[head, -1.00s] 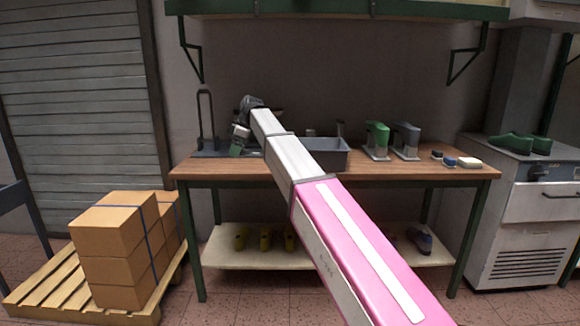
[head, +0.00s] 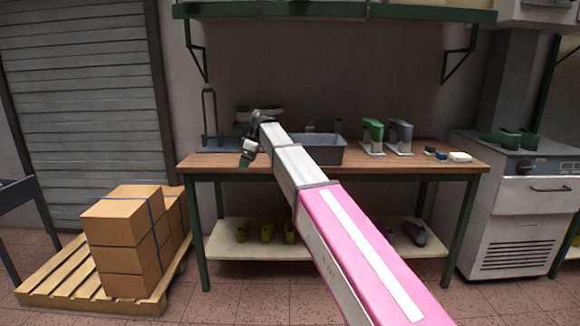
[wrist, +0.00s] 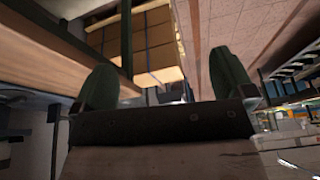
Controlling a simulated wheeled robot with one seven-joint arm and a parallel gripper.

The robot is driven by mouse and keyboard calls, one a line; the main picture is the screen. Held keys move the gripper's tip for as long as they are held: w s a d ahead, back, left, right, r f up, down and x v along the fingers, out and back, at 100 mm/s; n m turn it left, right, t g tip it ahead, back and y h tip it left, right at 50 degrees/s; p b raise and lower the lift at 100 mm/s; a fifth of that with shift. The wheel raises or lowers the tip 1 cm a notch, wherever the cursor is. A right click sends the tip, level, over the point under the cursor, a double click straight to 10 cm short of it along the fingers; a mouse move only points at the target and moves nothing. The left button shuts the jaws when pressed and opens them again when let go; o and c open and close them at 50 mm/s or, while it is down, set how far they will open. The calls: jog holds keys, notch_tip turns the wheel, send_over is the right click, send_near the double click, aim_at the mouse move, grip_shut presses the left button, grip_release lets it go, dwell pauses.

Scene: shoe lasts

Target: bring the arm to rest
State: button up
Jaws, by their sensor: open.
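My gripper (head: 246,161) is at the end of my outstretched arm, in front of the left part of the workbench's front edge in the head view.
The wooden workbench (head: 440,168) carries a grey bin (head: 328,153), green and grey lasts on stands (head: 373,138), and small blocks (head: 460,157). Boxes (head: 120,225) sit on a pallet (head: 62,285) at left. A shelf (head: 340,12) hangs above. Floor in front is open.

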jog(key=s+d+f+m+h, duration=0.1)
jog(key=s+d+f+m, duration=0.35)
jog(key=d+f, duration=0.6)
jog(key=s+d+f+m+h, duration=0.1)
jog(key=s+d+f+m, duration=0.4)
jog(key=d+f, duration=0.55)
jog(key=s+d+f+m+h, duration=0.2)
jog(key=s+d+f+m, duration=0.5)
jog(key=s+d+f, duration=0.8)
jog(key=s, duration=0.3)
jog(key=shift+s+f, duration=0.3)
jog(key=shift+f, duration=0.05)
